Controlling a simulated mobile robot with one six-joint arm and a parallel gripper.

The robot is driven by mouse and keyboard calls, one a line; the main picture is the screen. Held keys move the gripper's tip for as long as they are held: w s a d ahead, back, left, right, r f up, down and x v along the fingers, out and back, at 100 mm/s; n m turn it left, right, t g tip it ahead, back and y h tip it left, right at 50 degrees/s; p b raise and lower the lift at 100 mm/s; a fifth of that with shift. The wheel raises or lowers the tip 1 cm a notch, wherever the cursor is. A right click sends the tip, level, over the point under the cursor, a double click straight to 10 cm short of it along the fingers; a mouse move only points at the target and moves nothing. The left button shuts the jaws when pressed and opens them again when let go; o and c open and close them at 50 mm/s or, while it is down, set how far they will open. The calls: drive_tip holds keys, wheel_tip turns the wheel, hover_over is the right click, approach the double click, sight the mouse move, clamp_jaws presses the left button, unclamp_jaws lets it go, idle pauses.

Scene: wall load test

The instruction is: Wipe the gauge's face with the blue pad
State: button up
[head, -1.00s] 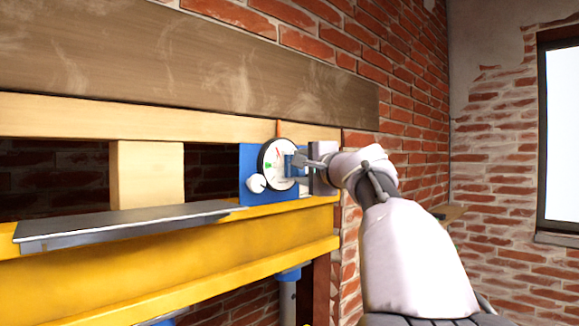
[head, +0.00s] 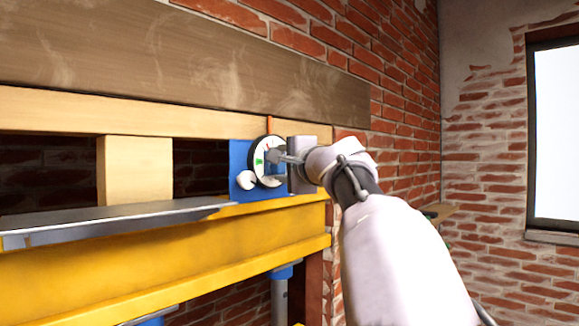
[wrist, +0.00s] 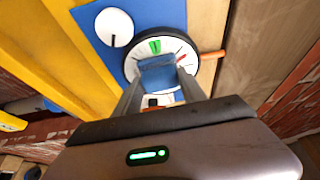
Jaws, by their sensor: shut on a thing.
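The round gauge (head: 256,162) has a white face, a black rim and a green mark, and is mounted on a blue plate (head: 238,158). In the wrist view the gauge face (wrist: 186,51) shows its green mark, tick marks and a red mark. My gripper (head: 277,158) is in front of the gauge, reaching in from the right. In the wrist view my gripper (wrist: 158,88) is shut on the blue pad (wrist: 158,72). The pad lies over the middle of the face and hides part of it. I cannot tell whether it touches the face.
A small white dial (head: 246,180) sits beside the gauge on the blue plate. A yellow beam (head: 200,250) runs below, with a grey metal sheet (head: 110,216) on it at the left. Wooden beams (head: 140,170) and a brick wall (head: 400,90) stand behind.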

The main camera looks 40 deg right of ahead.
drive_tip(key=a, duration=0.3)
drive_tip(key=shift+s+a, duration=0.1)
drive_tip(key=shift+a, duration=0.05)
drive_tip(key=shift+d+p, duration=0.5)
drive_tip(key=shift+d, duration=3.9)
drive_tip(key=shift+a+b, duration=1)
drive_tip(key=shift+a, duration=3.2)
drive_tip(key=s+b, duration=0.1)
drive_tip(key=s, duration=0.3)
drive_tip(key=s+b, duration=0.1)
drive_tip(key=s, duration=0.1)
drive_tip(key=shift+d+r+b, duration=0.2)
drive_tip(key=shift+r+b, duration=0.1)
drive_tip(key=shift+b, duration=0.05)
drive_tip(key=s+b, duration=0.1)
drive_tip(key=s, duration=0.2)
drive_tip(key=shift+d, duration=0.1)
